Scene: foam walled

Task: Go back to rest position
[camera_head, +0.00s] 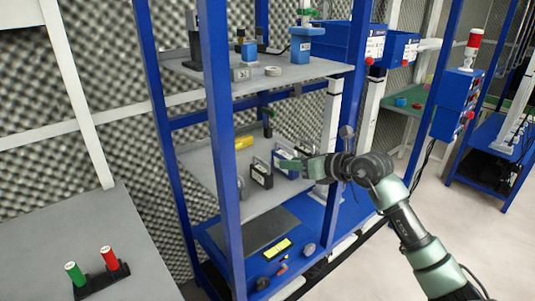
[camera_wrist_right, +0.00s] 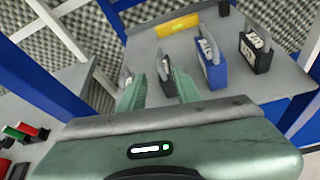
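My right gripper (camera_head: 300,166) reaches in from the right, in front of the middle shelf (camera_head: 204,167) of a blue-framed rack. In the right wrist view the two green fingers of the gripper (camera_wrist_right: 160,90) are apart. A dark padlock-shaped item (camera_wrist_right: 166,68) shows beyond the gap between them; I see no contact with it. A blue padlock-shaped item (camera_wrist_right: 210,66) and a black one (camera_wrist_right: 257,52) stand to its right on the shelf. My left gripper is in neither view.
A yellow item (camera_head: 243,142) lies at the back of the middle shelf. Blue rack posts (camera_head: 220,120) stand close to the left of my gripper. A grey table (camera_head: 125,232) at lower left bears green and red cylinders. Open floor (camera_head: 480,230) lies at right.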

